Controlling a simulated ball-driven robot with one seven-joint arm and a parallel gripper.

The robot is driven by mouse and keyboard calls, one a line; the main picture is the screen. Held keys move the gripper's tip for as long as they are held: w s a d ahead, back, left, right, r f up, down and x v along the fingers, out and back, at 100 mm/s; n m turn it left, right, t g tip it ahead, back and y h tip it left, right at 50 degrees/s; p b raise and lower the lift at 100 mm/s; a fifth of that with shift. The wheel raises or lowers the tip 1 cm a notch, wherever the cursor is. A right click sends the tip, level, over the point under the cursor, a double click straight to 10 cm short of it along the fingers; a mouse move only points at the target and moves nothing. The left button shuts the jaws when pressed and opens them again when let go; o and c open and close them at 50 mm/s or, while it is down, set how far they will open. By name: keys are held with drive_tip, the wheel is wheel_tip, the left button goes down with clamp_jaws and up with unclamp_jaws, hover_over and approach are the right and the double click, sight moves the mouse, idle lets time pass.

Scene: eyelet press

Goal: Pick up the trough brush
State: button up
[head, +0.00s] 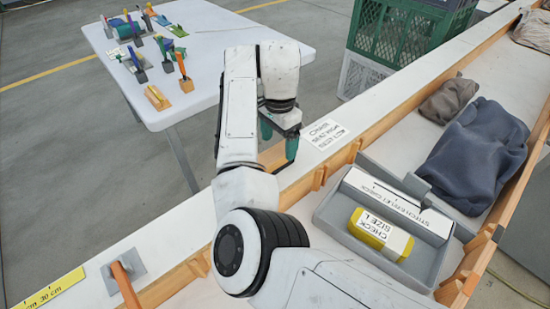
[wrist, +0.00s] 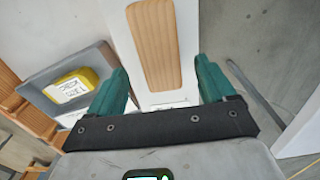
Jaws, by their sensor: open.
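A wooden-backed piece with rounded corners, which looks like the trough brush (head: 272,156), lies on the white ledge (head: 185,236) in the head view, partly hidden by my arm and gripper. In the wrist view the brush (wrist: 153,45) is a long tan block with visible grain, reaching from the top edge down between my fingers. My gripper (head: 279,144) is above the ledge at the brush, pointing down. Its teal fingers are open in the wrist view (wrist: 162,72), one on each side of the brush's line, with nothing held. Any bristles are hidden.
A grey tray (head: 345,235) with a yellow labelled block (head: 381,234) is to the right in the trough. Dark cloth (head: 472,155) lies beyond it. A white table (head: 215,40) with several small tools stands back left. Green crates (head: 405,35) stand behind.

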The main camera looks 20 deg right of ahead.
sight(275, 153)
drive_tip(key=shift+s+a+f, duration=0.1)
drive_tip(key=shift+a+f, duration=0.1)
drive_tip(key=shift+f, duration=0.85)
drive_tip(key=shift+a+f, duration=0.15)
drive_tip(key=shift+f, duration=0.9)
drive_tip(key=shift+s+a+f, duration=0.1)
drive_tip(key=shift+a+f, duration=0.1)
drive_tip(key=shift+f, duration=0.85)
drive_tip(key=c, duration=1.1)
drive_tip(key=shift+r, duration=0.1)
drive_tip(key=shift+w+r, duration=0.1)
drive_tip(key=shift+r, duration=0.4)
wheel_tip(275, 153, up, 2)
drive_tip(key=shift+r, duration=0.15)
drive_tip(key=s+r+p, duration=0.2)
drive_tip(key=s+r, duration=0.7)
drive_tip(key=s, duration=0.5)
drive_tip(key=shift+a+r+p, duration=0.3)
drive_tip(key=shift+a, duration=0.1)
